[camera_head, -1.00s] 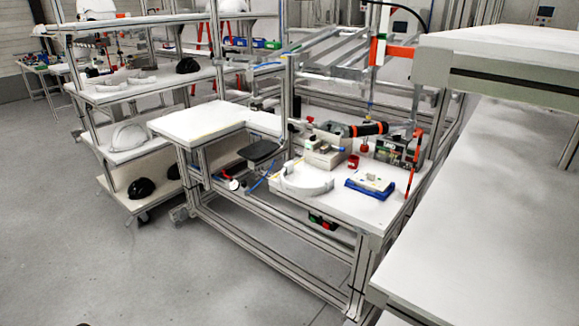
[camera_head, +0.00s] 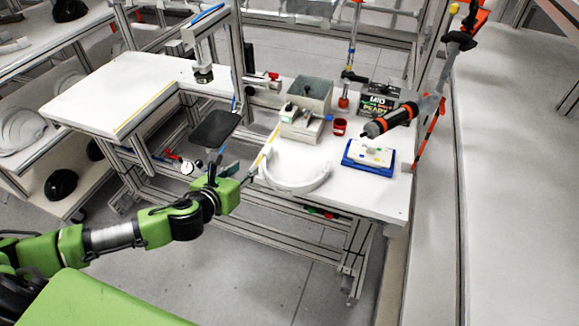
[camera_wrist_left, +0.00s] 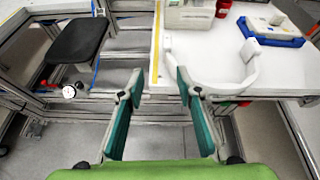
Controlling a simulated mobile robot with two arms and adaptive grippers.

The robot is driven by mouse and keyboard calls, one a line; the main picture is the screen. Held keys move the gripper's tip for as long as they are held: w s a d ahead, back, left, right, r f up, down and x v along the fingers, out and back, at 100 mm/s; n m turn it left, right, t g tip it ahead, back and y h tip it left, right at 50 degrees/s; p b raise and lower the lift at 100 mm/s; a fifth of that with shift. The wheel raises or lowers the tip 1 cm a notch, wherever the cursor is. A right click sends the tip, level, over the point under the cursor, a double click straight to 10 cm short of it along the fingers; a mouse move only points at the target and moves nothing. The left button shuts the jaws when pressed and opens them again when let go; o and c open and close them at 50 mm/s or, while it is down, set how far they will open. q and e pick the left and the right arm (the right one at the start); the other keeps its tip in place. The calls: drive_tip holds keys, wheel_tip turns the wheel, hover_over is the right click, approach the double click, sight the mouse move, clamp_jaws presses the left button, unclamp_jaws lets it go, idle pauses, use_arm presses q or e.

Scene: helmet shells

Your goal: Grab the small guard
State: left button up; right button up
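A white curved band, which looks like the small guard (camera_head: 296,187), lies on the white workbench (camera_head: 385,205) near its front edge. It also shows in the left wrist view (camera_wrist_left: 212,86), just ahead and right of my fingers. My left gripper (camera_head: 245,170) is in front of the bench, just left of the guard and apart from it. In the left wrist view its two teal fingers (camera_wrist_left: 159,84) are spread with nothing between them. My right gripper is in neither view.
A red cup (camera_head: 340,127), a grey box (camera_head: 309,93) and an orange-black tool (camera_head: 390,120) are behind. A black seat-like pad (camera_head: 214,129) is left of the bench.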

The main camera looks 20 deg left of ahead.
sight(265, 152)
use_arm(q)
drive_tip(key=shift+m, duration=0.5)
drive_tip(key=w, duration=0.2)
drive_tip(key=w+d, duration=0.1)
drive_tip(key=w, duration=0.1)
drive_tip(key=w+f, duration=0.1)
drive_tip(key=w, duration=0.2)
drive_tip(key=shift+d+p, duration=0.15)
drive_tip(key=shift+p, duration=0.2)
drive_tip(key=shift+w+d+f, duration=0.1)
drive_tip(key=shift+w+f, duration=0.1)
drive_tip(key=shift+w, duration=0.3)
drive_tip(key=x, duration=0.4)
drive_tip(key=shift+f+p, duration=0.2)
drive_tip(key=shift+p, duration=0.1)
drive_tip(key=shift+w+f, duration=0.1)
drive_tip(key=shift+w, duration=0.05)
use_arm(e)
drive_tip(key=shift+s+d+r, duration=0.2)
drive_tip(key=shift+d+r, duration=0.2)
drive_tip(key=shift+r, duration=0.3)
use_arm(q)
clamp_jaws()
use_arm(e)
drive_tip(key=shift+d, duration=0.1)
